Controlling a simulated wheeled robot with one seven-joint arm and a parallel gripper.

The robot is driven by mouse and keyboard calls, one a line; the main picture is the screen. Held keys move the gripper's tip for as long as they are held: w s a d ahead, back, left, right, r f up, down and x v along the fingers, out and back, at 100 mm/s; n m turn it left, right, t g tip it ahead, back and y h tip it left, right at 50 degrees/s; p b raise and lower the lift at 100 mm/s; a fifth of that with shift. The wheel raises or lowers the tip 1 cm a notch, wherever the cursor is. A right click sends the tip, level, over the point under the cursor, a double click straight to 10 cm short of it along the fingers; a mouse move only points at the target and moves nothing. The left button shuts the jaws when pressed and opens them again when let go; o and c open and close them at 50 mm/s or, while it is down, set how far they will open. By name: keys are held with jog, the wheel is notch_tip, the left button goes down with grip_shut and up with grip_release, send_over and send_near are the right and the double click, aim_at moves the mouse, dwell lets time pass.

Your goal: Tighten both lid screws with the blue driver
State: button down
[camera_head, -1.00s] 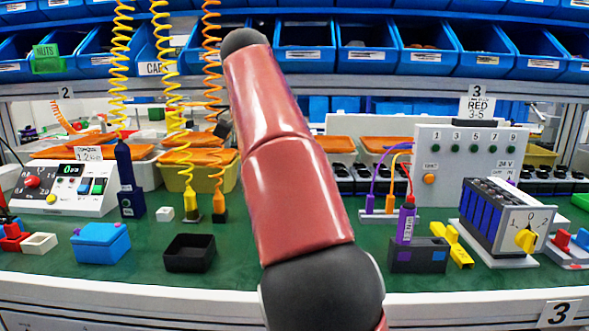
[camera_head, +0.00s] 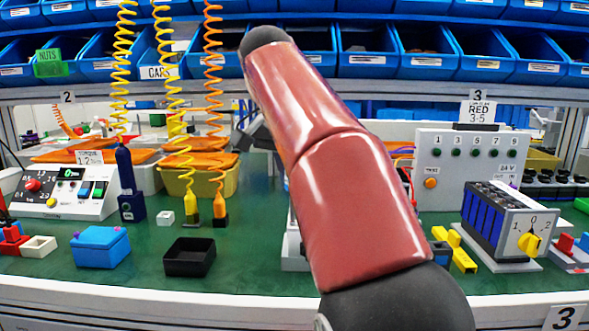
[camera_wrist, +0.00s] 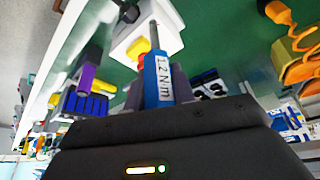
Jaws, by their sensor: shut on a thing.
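In the wrist view my gripper (camera_wrist: 157,92) is shut on a blue driver (camera_wrist: 160,70) marked 1.2 N·m. Its grey shaft points away from the jaws, over a white block (camera_wrist: 128,28) with a yellow part (camera_wrist: 139,48). I cannot tell whether the tip touches the block. My arm hides my gripper in the head view. The rotary switch (camera_head: 488,217), with blue sections and a yellow knob (camera_head: 529,243), stands at the right of the bench. I cannot make out the lid screws.
A dark blue tool (camera_head: 125,172) stands upright at the left, beside yellow (camera_head: 190,206) and orange (camera_head: 220,206) ones under coiled cables. A black tray (camera_head: 190,270) and a blue box (camera_head: 100,248) sit at the front. A grey panel (camera_head: 455,195) stands behind the switch.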

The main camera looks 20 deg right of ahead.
jog(key=shift+f+b, duration=0.3)
jog(key=shift+r, duration=0.1)
jog(key=shift+r+m+g+p, duration=0.15)
jog(key=shift+m+g+p, duration=0.25)
jog(key=shift+m+p, duration=0.55)
jog(key=m, duration=0.2)
jog(key=m+g+h, duration=0.1)
jog(key=m, duration=0.1)
jog(key=shift+f, duration=0.25)
jog(key=shift+s+m+g, duration=0.2)
jog(key=shift+m+g, duration=0.3)
jog(key=shift+m, duration=0.65)
jog(key=shift+r, duration=0.35)
